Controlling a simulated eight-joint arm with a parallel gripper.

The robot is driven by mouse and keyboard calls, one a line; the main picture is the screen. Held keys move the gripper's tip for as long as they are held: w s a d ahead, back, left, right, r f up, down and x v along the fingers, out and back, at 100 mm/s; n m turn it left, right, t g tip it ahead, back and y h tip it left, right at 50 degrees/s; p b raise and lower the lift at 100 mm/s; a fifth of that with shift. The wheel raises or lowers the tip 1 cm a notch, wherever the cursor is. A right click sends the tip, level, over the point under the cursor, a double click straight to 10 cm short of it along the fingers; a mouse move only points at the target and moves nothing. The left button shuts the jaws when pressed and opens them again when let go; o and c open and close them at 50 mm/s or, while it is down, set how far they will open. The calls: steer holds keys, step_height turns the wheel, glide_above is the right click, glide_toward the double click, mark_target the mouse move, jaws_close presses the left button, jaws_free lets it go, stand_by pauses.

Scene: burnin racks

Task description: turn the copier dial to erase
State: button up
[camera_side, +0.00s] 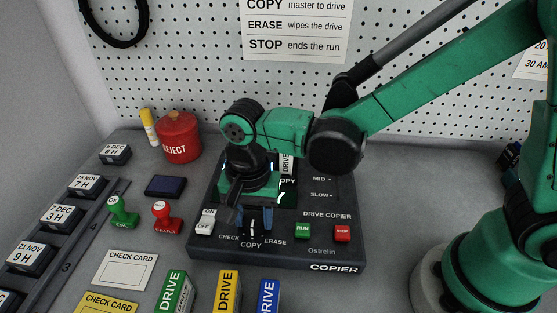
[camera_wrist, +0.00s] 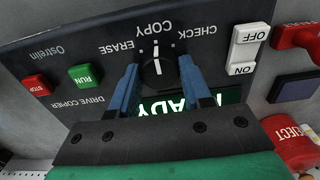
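The copier (camera_side: 340,262) is a dark box with a sloping panel, in the middle of the side view. Its black dial (camera_wrist: 157,70) has a white pointer line, with CHECK, COPY and ERASE printed around it. In the wrist view, which is upside down, the pointer points at COPY. My gripper (camera_wrist: 158,68) is open, with one blue finger on each side of the dial and a small gap visible. In the side view my gripper (camera_side: 254,220) is low over the panel and hides most of the dial.
A green RUN button (camera_side: 303,230) and a red STOP button (camera_side: 342,233) sit right of the dial. A white ON/OFF rocker (camera_side: 206,221) is on its left. Stamps, a red REJECT pot (camera_side: 178,138) and labelled drives (camera_side: 228,291) stand around the copier.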

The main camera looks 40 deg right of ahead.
jaws_close()
steer(key=shift+n, duration=0.3)
steer(key=n, duration=0.3)
steer(key=shift+n, duration=2.6)
steer(key=o, duration=1)
jaws_free()
